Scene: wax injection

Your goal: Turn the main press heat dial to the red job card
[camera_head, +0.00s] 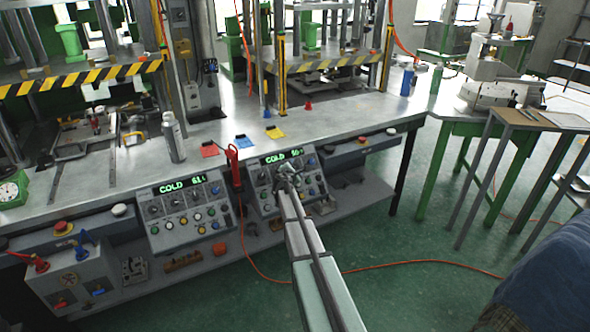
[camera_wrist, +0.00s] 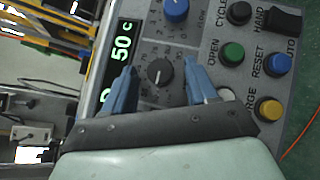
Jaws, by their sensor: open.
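The right control panel (camera_head: 268,203) has a green display (camera_head: 284,157) reading "COLD" and about 50; the wrist view shows "50 C" on it (camera_wrist: 121,47). A black dial (camera_wrist: 160,72) with a white pointer line and a ring of printed marks sits beside the display in the wrist view. My gripper (camera_wrist: 160,88) is open, its blue fingers on either side of this dial with gaps showing. In the head view my gripper (camera_head: 288,178) covers part of the panel. The red card (camera_head: 209,149) lies on the bench edge above the left panel. Its writing is unreadable.
The left panel (camera_head: 187,208) displays "COLD" and about 61. A blue card (camera_head: 243,141) and a yellow card (camera_head: 274,132) lie on the bench. A red tool (camera_head: 233,168) hangs between the panels. A blue knob (camera_wrist: 176,10) and several coloured buttons surround the dial.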

